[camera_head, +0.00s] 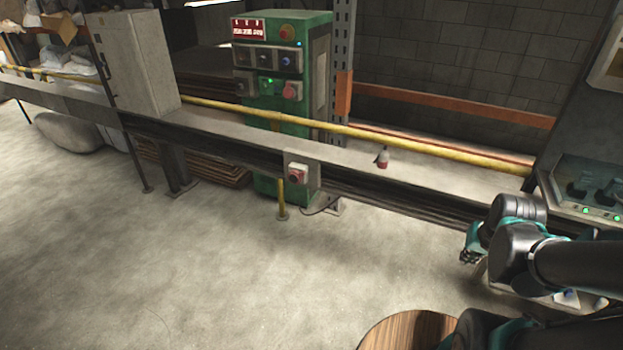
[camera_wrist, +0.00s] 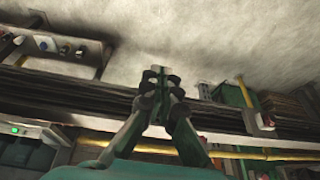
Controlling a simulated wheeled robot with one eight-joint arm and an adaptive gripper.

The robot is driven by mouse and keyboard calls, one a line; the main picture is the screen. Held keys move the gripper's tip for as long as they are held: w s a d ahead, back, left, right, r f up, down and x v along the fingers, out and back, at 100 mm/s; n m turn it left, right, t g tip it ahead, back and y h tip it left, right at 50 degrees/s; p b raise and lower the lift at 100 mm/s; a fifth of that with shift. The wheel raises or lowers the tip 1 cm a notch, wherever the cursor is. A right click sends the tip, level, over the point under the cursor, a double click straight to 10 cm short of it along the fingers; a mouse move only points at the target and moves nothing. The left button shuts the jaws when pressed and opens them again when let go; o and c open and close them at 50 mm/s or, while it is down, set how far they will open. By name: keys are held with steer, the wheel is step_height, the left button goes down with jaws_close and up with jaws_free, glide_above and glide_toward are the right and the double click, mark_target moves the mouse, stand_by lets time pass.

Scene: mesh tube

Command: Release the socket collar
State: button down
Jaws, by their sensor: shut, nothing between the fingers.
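I cannot clearly make out a socket collar in either view. A small red and pale bottle-like object (camera_head: 383,159) stands upright on the long grey ledge, and I cannot tell whether it is tied to the collar. My gripper (camera_head: 467,258) is at the right in the head view, over the floor in front of the ledge and well apart from that object. In the wrist view my gripper (camera_wrist: 158,72) has its fingers together and empty, with the floor and the dark ledge side behind them.
A green control cabinet (camera_head: 265,85) stands behind the ledge (camera_head: 340,157) and yellow rail (camera_head: 360,130). A red button box (camera_head: 298,173) is on the ledge front, near a short yellow post (camera_head: 282,200). A console with green lights (camera_head: 590,190) is at right.

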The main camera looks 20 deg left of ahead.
mark_target(302, 174)
steer(key=w+a+m+y, duration=0.3)
steer(key=w+a+m, duration=0.2)
steer(key=w+a, duration=0.75)
steer(key=w+a+m+y, duration=0.4)
steer(key=w+a, duration=0.5)
steer(key=w, duration=0.6)
steer(key=w+a+f+m+g+y, duration=0.1)
steer(key=w+a+f+m+y, duration=0.1)
steer(key=a, duration=0.6)
steer(key=w+a+f+m+g+y, duration=0.1)
steer(key=w+a+f+m, duration=0.3)
steer(key=a+f, duration=0.4)
steer(key=w+a+f+m+g+y, duration=0.1)
steer(key=w+a+f+m+y, duration=0.1)
steer(key=w+a+f, duration=0.3)
steer(key=a+f+m, duration=0.1)
steer(key=a, duration=0.2)
steer(key=shift+w+m+y, duration=0.3)
steer(key=shift+a+f, duration=0.1)
steer(key=shift+f, duration=0.05)
steer(key=shift+w+a+f, duration=0.15)
steer(key=shift+a+f, duration=0.05)
steer(key=shift+a, duration=1.7)
steer(key=shift+w+a+f, duration=0.15)
steer(key=shift+a+f, duration=0.05)
steer(key=shift+a, duration=1.65)
steer(key=shift+w+a+f, duration=0.15)
steer(key=shift+a+f, duration=0.05)
steer(key=shift+a, duration=1.7)
